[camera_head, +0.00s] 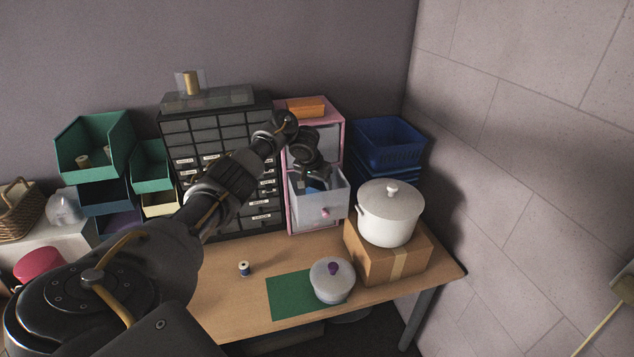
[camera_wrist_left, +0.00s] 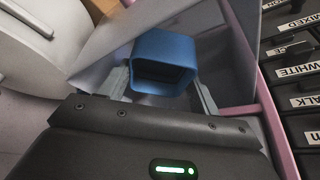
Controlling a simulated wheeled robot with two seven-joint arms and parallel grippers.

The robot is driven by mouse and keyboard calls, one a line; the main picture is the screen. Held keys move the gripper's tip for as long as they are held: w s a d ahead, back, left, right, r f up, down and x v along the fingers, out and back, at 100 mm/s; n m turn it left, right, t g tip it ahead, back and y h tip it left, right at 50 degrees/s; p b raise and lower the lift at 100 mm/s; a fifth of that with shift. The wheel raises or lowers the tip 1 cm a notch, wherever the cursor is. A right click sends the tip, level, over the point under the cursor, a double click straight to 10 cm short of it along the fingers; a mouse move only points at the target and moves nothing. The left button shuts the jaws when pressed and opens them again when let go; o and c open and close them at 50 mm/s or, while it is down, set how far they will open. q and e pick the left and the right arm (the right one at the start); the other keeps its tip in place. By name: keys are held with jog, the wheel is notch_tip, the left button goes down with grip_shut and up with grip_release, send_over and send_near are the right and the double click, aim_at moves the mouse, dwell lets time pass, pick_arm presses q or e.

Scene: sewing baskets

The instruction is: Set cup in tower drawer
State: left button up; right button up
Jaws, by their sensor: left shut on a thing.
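The blue cup (camera_wrist_left: 165,42) is between the fingers of my left gripper (camera_wrist_left: 160,88) in the left wrist view, its dark opening facing the camera. In the head view, my left gripper (camera_head: 317,183) points down into the open, translucent drawer (camera_head: 318,210) of the pink-framed tower (camera_head: 343,130). A little blue of the cup shows there at the drawer's opening; the gripper hides most of it. The drawer wall (camera_wrist_left: 112,35) is close beside the cup in the wrist view. I cannot tell whether the cup touches the drawer floor. My right gripper is not in view.
A black cabinet of small labelled drawers (camera_head: 208,135) stands left of the tower, blue baskets (camera_head: 388,145) right. A white pot (camera_head: 390,215) sits on a cardboard box (camera_head: 385,264) close to the drawer. A lidded pot (camera_head: 332,285) and thread spool (camera_head: 244,269) are in front.

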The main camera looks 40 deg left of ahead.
pick_arm(q)
jog(key=shift+w+a+f, duration=0.1)
jog(key=shift+f, duration=0.1)
jog(key=shift+f, duration=0.5)
jog(key=o, duration=1)
jog(key=v, duration=0.4)
jog(key=shift+w+r, duration=0.2)
jog(key=shift+r, duration=0.2)
jog(key=shift+p+v, duration=4.35)
jog(key=shift+p, duration=0.05)
